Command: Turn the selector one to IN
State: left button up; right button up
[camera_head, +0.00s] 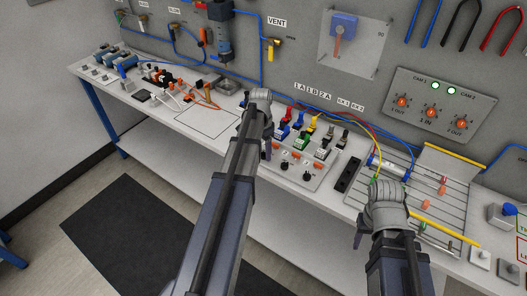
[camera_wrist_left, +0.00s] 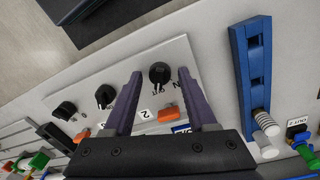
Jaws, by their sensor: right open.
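The selector panel (camera_head: 318,180) lies on the bench, with black knobs and orange parts along its front. In the left wrist view a round black selector knob (camera_wrist_left: 160,73) stands between the spread fingertips of my left gripper (camera_wrist_left: 161,76), with apparent gaps on both sides. Small lettering beside it looks like IN; I cannot tell which position the knob points to. A label 2 (camera_wrist_left: 145,114) shows nearer the palm. In the head view my left arm hides its fingers and that knob. My right gripper (camera_head: 385,213) is open, low at the front of the rack on the right.
Two more black knobs (camera_wrist_left: 105,96) (camera_wrist_left: 65,110) and orange parts (camera_wrist_left: 168,114) sit close to my left fingers. A blue block (camera_wrist_left: 251,70) stands at the right of the wrist view. Coloured plugs (camera_head: 299,121) and cables crowd behind the panel. The outlined square (camera_head: 206,122) is clear.

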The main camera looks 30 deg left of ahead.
pick_arm(q)
grip_shut()
dwell(0.5)
jog(key=n, duration=0.5)
jog(key=shift+n, duration=0.3)
jog(key=n, duration=0.6)
jog(key=shift+t, duration=0.3)
jog(key=shift+n, duration=0.3)
jog(key=shift+o, duration=0.9)
grip_release()
